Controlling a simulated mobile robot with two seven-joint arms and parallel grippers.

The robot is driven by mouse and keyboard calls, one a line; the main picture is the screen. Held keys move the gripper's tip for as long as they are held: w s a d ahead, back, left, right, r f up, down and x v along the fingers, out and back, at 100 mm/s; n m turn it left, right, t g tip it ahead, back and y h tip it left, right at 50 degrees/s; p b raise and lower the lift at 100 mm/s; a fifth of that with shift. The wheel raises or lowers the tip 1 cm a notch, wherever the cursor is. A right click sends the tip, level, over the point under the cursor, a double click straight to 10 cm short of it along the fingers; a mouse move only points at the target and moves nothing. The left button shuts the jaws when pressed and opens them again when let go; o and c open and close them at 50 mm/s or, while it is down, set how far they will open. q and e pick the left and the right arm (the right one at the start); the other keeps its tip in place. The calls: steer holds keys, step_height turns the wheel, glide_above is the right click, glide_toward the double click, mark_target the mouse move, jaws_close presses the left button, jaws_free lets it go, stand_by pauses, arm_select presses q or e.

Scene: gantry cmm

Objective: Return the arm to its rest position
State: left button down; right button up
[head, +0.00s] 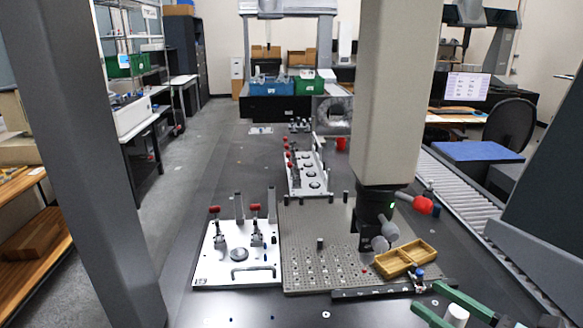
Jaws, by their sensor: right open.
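My right gripper (426,297) is at the bottom right of the head view, with two green fingers spread apart and pointing up and left. Nothing is held between the fingertips. A short white cylinder (456,316) shows between the fingers farther back; I cannot tell what it belongs to. The gripper is just below and right of the wooden tray (405,258), near the front corner of the perforated plate (335,240). My left gripper is not in view.
The measuring machine's beige column (393,90) hangs over the plate, with its probe head (376,215) near the tray. A white fixture plate (238,255) with red-handled clamps lies left. A roller conveyor (480,215) runs along the right. The dark table's front left is mostly clear.

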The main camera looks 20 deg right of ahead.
steer(key=a+f+n+g+h, duration=0.25)
steer(key=f+n, duration=0.45)
steer(key=f, duration=0.4)
steer(key=a+f+n+g+h, duration=0.1)
steer(key=a+f+n+g, duration=0.15)
steer(key=f+n, duration=0.65)
steer(key=s+a+f+n+g, duration=0.1)
steer(key=s+a+f+n, duration=0.1)
steer(key=a+f+n, duration=0.4)
steer(key=s+a+f+n+g, duration=0.1)
steer(key=s+a+f+n, duration=0.2)
steer(key=n, duration=0.9)
steer(key=shift+s+a+f+g, duration=0.2)
steer(key=shift+a+f+g, duration=0.2)
steer(key=shift+a+f, duration=1.9)
steer(key=shift+d+f, duration=0.35)
steer(key=shift+d, duration=0.05)
